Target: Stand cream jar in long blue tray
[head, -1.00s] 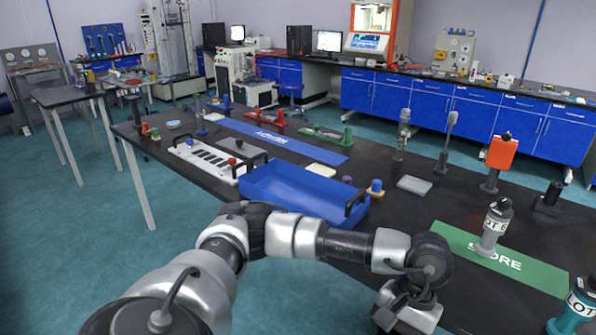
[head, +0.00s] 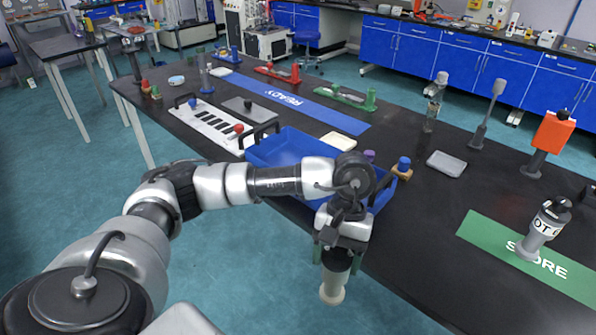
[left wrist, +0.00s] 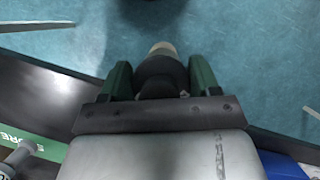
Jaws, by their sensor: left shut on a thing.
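The cream jar (head: 332,291), with a dark upper part and a cream lower end, hangs roughly upright in my left gripper (head: 336,257). The gripper is shut on its dark part. In the picture they are over the floor in front of the table edge. In the left wrist view the jar (left wrist: 161,72) sits between the green fingers (left wrist: 160,80). The long blue tray (head: 283,146) is on the table behind my left arm, which hides part of it. Its blue also shows in the left wrist view (left wrist: 280,166). My right gripper is not in view.
A white slotted rack (head: 205,126) stands left of the tray. A blue-topped wooden block (head: 403,168) and a grey plate (head: 446,163) are to its right. A labelled grey bottle (head: 541,230) stands on the green STORE mat (head: 480,231). A blue READY mat (head: 300,104) lies behind.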

